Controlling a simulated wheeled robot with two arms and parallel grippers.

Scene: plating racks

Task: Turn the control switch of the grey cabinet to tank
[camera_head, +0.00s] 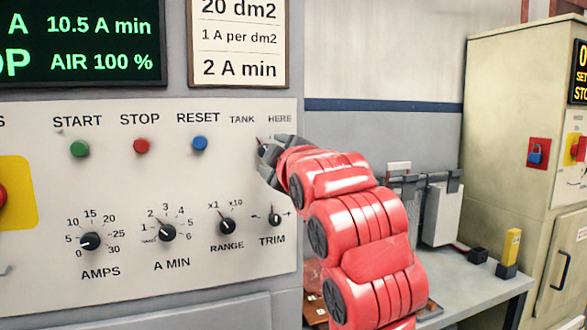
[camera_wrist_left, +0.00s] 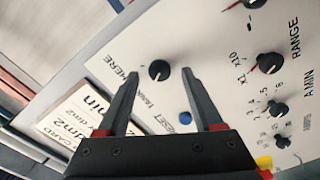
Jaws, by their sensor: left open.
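The control switch (camera_wrist_left: 159,70) is a black round knob on the pale panel of the grey cabinet (camera_head: 120,180). In the left wrist view its labels read TANK and HERE. My left gripper (camera_head: 265,158) is at the switch, below these labels. In the left wrist view my left gripper (camera_wrist_left: 160,75) is open, with one dark finger on each side of the knob and visible gaps. How deep the fingertips reach around it I cannot tell. In the head view the gripper mostly hides the knob. Its exact pointer direction is unclear. My right gripper is out of view.
Green START (camera_head: 79,149), red STOP (camera_head: 141,146) and blue RESET (camera_head: 200,143) buttons sit left of the switch. The RANGE (camera_head: 227,226) and TRIM (camera_head: 274,219) knobs are below. A bench (camera_head: 480,285) and a beige cabinet (camera_head: 500,110) stand at the right.

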